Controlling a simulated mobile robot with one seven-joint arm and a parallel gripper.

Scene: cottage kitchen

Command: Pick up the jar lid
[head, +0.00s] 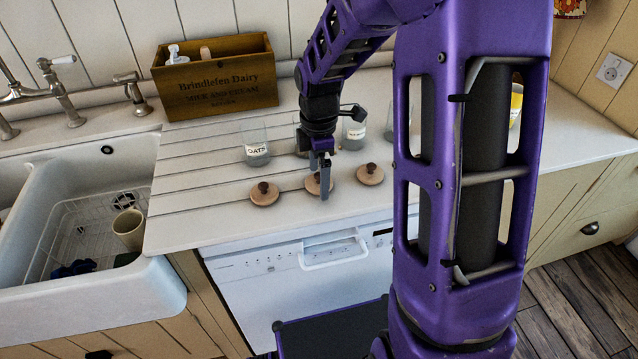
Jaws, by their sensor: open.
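Three round wooden jar lids with dark knobs lie in a row on the white worktop near its front edge: a left lid (264,198), a middle lid (312,186) and a right lid (370,177). My gripper (320,178) points down at the middle lid and partly hides it. Its fingers appear around or just in front of that lid's knob; I cannot tell whether they touch it. The gripper is open. Behind the lids stand glass jars: one labelled OATS (256,150), one partly hidden by my gripper, and another labelled jar (353,135).
A wooden Brindlefen Dairy crate (215,85) stands at the back left. A white sink (100,200) with a cup (129,229) is at the left. A dishwasher (290,275) sits below the worktop edge. My arm hides part of the right worktop, where a yellow item (516,103) shows.

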